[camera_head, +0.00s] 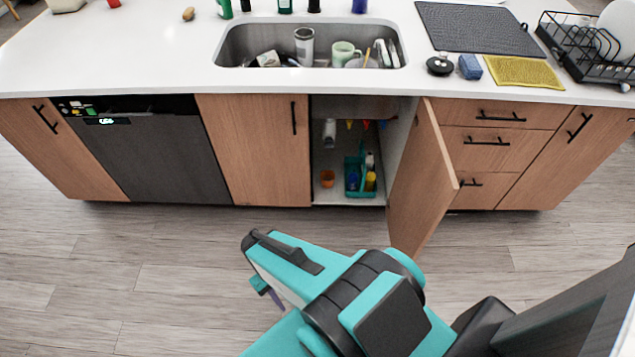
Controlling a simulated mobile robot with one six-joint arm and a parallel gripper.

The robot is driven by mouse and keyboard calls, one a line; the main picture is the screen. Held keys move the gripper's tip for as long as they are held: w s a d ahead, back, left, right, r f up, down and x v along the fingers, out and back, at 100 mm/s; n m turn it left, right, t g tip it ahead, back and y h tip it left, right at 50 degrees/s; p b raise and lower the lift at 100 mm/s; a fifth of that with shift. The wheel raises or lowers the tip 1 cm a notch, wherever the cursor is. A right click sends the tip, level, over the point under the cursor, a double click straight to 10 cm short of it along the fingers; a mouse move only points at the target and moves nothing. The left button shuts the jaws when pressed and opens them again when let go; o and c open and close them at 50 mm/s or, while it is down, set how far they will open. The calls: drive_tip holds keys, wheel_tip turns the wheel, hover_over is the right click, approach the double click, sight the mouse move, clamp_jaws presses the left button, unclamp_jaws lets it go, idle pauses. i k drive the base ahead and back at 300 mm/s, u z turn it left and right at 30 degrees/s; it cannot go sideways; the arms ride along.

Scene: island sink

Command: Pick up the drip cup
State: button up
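A small orange cup (327,178), which looks like the drip cup, stands on the floor of the open cabinet under the sink, at the left of the opening. A teal caddy (353,188) with bottles stands to its right, apart from it. My gripper (266,288) is outside the cabinet, over the wooden floor and nearer the camera than the cup. It is seen from above and behind, and its fingers are mostly hidden by its own body, so their opening does not show. Nothing held by it is visible.
The cabinet door (422,180) stands open to the right of the opening. A closed door (256,150) and a dishwasher (152,152) are to the left. A pale pipe (329,133) hangs above the cup. The floor (170,270) before the cabinets is clear.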

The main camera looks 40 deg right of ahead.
sight(327, 177)
drive_tip(key=u, duration=4.75)
drive_tip(key=i, duration=0.1)
drive_tip(key=z, duration=3.6)
drive_tip(key=i, duration=0.85)
drive_tip(key=z, duration=3.4)
drive_tip(key=i, duration=0.1)
drive_tip(key=u, duration=2.05)
